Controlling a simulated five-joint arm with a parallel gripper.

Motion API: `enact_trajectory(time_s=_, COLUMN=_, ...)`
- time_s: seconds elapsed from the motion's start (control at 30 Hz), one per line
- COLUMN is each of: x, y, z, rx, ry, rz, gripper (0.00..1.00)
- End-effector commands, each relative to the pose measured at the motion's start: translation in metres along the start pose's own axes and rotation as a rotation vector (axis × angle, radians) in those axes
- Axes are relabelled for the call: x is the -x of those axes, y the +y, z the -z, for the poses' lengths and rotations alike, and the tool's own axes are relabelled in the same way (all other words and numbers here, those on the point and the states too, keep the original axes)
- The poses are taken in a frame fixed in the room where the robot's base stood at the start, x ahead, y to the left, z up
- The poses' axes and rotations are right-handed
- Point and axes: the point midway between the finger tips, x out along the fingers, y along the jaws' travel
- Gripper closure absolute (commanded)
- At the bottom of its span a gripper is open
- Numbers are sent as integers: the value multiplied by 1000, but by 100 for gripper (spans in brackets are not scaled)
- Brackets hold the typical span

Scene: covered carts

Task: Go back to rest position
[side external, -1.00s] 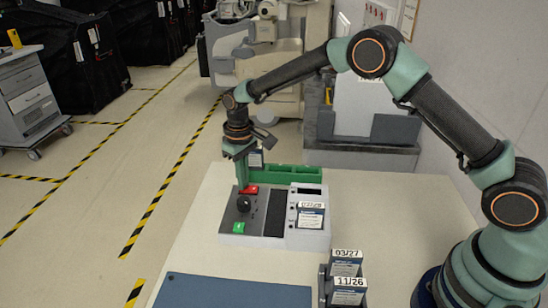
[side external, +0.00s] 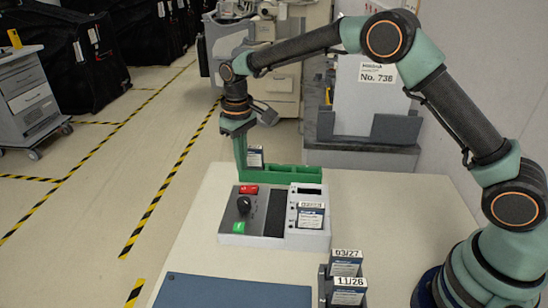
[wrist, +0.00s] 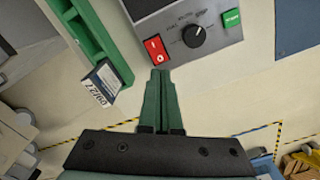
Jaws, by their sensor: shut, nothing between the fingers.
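My gripper (side external: 240,165) is shut and empty, its green fingers pointing down above the table's far left edge. In the wrist view the closed fingertips (wrist: 161,75) appear close together, just below the red switch in the picture. The grey control box (side external: 228,222) sits on the table to the near right of my gripper. It bears a red rocker switch (side external: 248,190), a black knob (side external: 244,204) and a green button (side external: 238,227). A labelled block (side external: 311,215) stands in the box's right part. My gripper appears apart from the box.
A green tray (side external: 290,179) behind the box holds a labelled block (side external: 255,157), close to my gripper. Two labelled blocks (side external: 346,262) stand in a holder at the front. A blue mat (side external: 230,290) lies at the near edge. The air above the table's middle is free.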

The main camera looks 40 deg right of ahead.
Motion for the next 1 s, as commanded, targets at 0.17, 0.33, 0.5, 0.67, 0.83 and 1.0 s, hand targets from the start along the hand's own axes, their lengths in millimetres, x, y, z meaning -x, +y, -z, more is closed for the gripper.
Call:
enact_trajectory(time_s=0.17, x=9, y=0, z=0, rx=0, ry=2, rz=0, gripper=100)
enact_trajectory(time_s=0.33, x=10, y=0, z=0, rx=0, ry=1, rz=0, gripper=100)
enact_trajectory(time_s=0.5, x=11, y=0, z=0, rx=-1, ry=3, rz=0, gripper=100)
enact_trajectory(time_s=0.67, x=34, y=8, z=-8, rx=-17, ry=35, rz=-1, gripper=100)
enact_trajectory(time_s=0.83, x=78, y=22, z=-34, rx=-52, ry=100, rz=-5, gripper=100)
enact_trajectory(time_s=1.0, x=115, y=35, z=-69, rx=-89, ry=169, rz=-11, gripper=100)
